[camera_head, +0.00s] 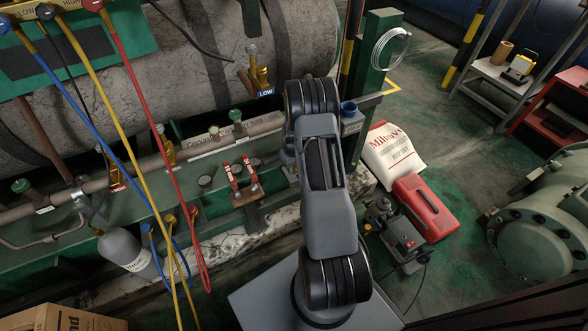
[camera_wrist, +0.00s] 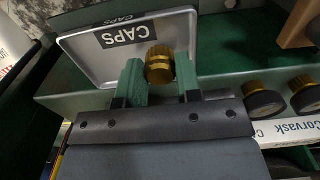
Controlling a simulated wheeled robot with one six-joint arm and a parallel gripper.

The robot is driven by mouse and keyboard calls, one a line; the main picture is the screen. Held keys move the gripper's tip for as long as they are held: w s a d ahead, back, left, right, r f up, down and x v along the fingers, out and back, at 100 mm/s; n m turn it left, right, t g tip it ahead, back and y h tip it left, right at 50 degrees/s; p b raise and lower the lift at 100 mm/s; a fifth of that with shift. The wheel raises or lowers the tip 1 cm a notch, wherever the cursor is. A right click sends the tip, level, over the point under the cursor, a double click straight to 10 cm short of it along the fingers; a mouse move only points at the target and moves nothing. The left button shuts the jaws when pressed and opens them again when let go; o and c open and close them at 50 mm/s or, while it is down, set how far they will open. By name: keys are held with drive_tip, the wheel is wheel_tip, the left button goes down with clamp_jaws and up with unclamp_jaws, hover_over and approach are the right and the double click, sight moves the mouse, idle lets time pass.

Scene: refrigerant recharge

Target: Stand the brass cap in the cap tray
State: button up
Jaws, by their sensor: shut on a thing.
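The brass cap (camera_wrist: 160,65) is a short knurled gold cylinder between my fingertips in the wrist view. My gripper (camera_wrist: 159,79) is shut on it, with one green-tipped finger on each side. The cap tray (camera_wrist: 84,48) is a shallow silver-grey tray with a raised rim and a black-and-white CAPS label. The cap overlaps the tray's floor and near right side in this view. I cannot tell whether it touches the tray. The underside of the cap is hidden. In the head view my arm hides the gripper and the cap.
Round dark gauges with brass rims (camera_wrist: 265,101) sit right of my gripper, above a white Corvask label (camera_wrist: 291,130). A green ledge (camera_wrist: 221,82) runs beside the tray.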

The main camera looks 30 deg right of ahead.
drive_tip(key=shift+f, duration=0.25)
drive_tip(key=shift+f, duration=0.15)
drive_tip(key=o, duration=0.9)
